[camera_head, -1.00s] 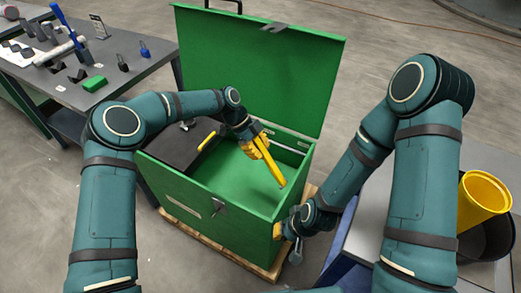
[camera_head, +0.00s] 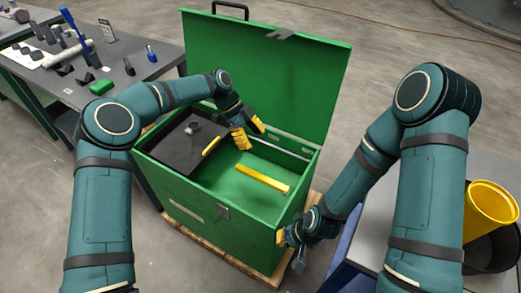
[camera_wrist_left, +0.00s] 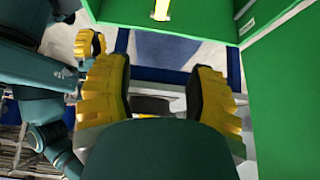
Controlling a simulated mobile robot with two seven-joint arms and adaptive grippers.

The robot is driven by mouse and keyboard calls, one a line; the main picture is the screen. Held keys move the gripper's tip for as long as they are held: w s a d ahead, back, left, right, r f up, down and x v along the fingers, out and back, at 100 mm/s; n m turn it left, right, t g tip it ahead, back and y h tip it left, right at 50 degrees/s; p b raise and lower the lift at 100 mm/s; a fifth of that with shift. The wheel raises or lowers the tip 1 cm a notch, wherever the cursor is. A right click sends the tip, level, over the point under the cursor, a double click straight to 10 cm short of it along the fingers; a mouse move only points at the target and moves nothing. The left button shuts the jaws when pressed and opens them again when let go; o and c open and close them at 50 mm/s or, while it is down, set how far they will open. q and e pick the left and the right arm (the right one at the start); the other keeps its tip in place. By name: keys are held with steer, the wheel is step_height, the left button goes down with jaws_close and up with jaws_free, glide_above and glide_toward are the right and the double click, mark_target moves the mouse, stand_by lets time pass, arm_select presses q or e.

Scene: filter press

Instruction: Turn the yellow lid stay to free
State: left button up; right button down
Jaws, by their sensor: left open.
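The yellow lid stay (camera_head: 262,179) is a long bar inside the open green box (camera_head: 190,193). It slants down to the right above the green floor; I cannot tell what its ends touch. My left gripper (camera_head: 249,133) is open and empty, above and behind the stay's left end, with its yellow fingers apart. In the left wrist view the open fingers (camera_wrist_left: 160,92) have nothing between them, and a yellow piece (camera_wrist_left: 161,10) shows at the top edge. My right gripper (camera_head: 284,240) is low beside the box's front right corner, partly hidden; its opening is unclear.
The green lid (camera_head: 265,75) stands raised behind. A black panel (camera_head: 178,148) with a short yellow handle (camera_head: 211,144) covers the box's left part. A grey table (camera_head: 125,80) with tools is at left.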

arm_select(q)
steer(key=shift+v, duration=2.25)
steer(key=shift+s, duration=0.1)
